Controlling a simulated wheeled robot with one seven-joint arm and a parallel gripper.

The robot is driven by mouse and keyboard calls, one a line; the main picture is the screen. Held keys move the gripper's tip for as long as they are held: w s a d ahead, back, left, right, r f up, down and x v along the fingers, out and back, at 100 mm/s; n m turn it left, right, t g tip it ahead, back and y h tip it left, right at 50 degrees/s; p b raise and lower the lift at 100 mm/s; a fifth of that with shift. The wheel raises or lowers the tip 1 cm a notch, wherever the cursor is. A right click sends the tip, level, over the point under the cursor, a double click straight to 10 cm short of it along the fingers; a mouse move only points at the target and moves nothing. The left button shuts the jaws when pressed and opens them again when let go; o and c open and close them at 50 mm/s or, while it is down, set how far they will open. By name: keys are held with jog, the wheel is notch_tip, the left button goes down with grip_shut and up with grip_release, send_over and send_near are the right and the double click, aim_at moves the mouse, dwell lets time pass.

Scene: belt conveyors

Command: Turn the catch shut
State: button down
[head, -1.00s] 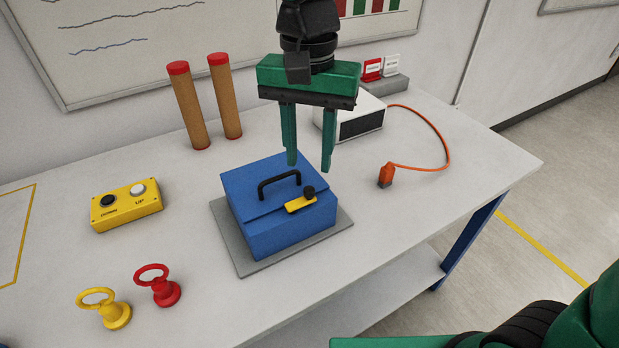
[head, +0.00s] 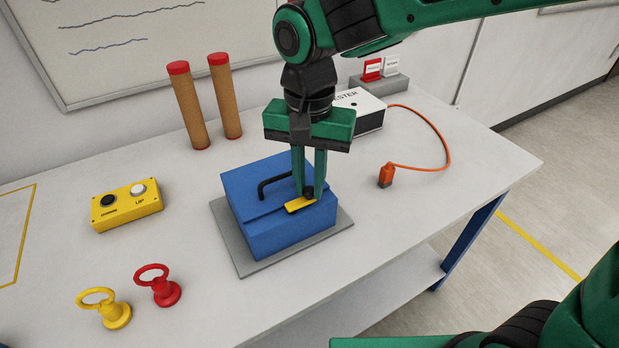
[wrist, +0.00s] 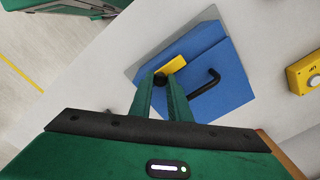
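The blue box (head: 265,232) stands closed on a grey plate (head: 243,268) on the table, with a black handle (head: 268,186) on its lid. The catch is a yellow bar (head: 297,206) with a black knob (head: 309,192) at its right end. The bar lies along the lid's front edge in the head view. My gripper (head: 309,190) points down from above with its two green fingers close together on either side of the knob. In the wrist view the fingertips (wrist: 161,84) flank the knob, and the yellow bar (wrist: 174,64) extends beyond it.
A yellow button box (head: 127,206), a yellow ring-handled piece (head: 117,316) and a red one (head: 167,294) are at left. Two brown cylinders (head: 190,108) stand behind. A white tester (head: 368,117) and an orange plug (head: 386,176) are to the right.

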dwell(0.3)
jog(key=n, duration=0.2)
jog(key=w+a+n, duration=0.1)
jog(key=n, duration=0.1)
jog(key=shift+w+a+n, duration=0.2)
jog(key=shift+a+n, duration=0.1)
jog(key=shift+n, duration=0.9)
jog(key=shift+w+a+n, duration=0.15)
jog(key=shift+a+n, duration=0.1)
jog(key=shift+n, duration=0.95)
jog(key=c, duration=1.7)
grip_release()
jog(key=shift+o, duration=0.2)
notch_tip(320, 180, up, 11)
jog(key=shift+w+f, duration=0.1)
